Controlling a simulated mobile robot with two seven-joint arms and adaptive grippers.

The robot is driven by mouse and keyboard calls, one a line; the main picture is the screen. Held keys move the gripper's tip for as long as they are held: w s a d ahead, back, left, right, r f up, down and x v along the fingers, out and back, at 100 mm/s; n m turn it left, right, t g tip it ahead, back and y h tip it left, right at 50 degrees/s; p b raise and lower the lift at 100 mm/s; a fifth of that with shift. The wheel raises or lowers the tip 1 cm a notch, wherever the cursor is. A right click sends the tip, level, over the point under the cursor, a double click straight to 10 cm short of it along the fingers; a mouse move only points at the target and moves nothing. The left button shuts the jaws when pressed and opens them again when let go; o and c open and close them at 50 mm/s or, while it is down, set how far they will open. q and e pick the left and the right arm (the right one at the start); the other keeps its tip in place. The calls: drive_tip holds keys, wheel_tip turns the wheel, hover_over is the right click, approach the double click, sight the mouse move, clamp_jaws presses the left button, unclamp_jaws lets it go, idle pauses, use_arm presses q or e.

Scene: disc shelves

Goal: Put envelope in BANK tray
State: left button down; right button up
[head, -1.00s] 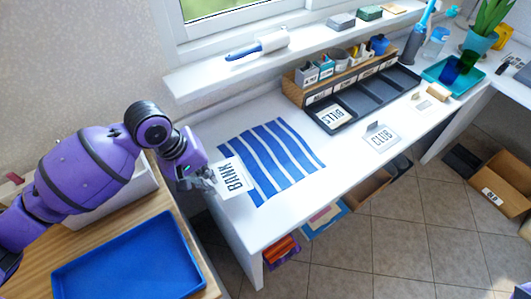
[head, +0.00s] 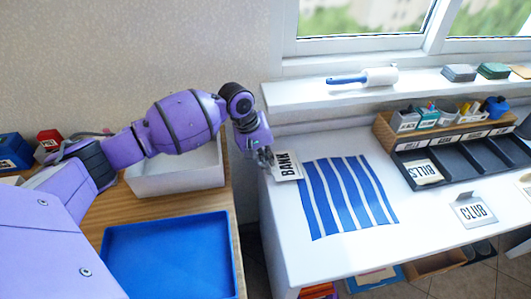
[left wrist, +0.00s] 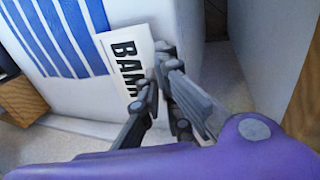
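The white envelope marked BANK (head: 290,170) is at the left end of the white desk, beside the blue-striped cloth; it also shows in the left wrist view (left wrist: 126,66). My left gripper (head: 266,157) is at its near-left edge, and its dark fingers (left wrist: 160,75) appear shut on that edge. Whether the envelope still touches the desk is unclear. The black tray row (head: 446,178) stands at the desk's back right, with small labels along its back that I cannot read surely. An envelope marked BILLS (head: 424,172) lies in its leftmost compartment. My right gripper is out of view.
The striped cloth (head: 350,195) lies flat between envelope and trays. A wooden organizer (head: 387,127) is behind the trays. A blue tray (head: 170,255) sits on the wooden table at left.

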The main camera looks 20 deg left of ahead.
use_arm(q)
drive_tip(key=shift+w+a, duration=0.4)
drive_tip(key=shift+w, duration=0.2)
drive_tip(key=shift+w+a+f+b, duration=0.2)
drive_tip(key=shift+w+a, duration=0.2)
drive_tip(key=shift+w, duration=0.25)
drive_tip(key=shift+w+a+f+b, duration=0.15)
drive_tip(key=shift+w+a, duration=0.25)
drive_tip(key=shift+w, duration=0.2)
drive_tip(key=shift+f, duration=0.35)
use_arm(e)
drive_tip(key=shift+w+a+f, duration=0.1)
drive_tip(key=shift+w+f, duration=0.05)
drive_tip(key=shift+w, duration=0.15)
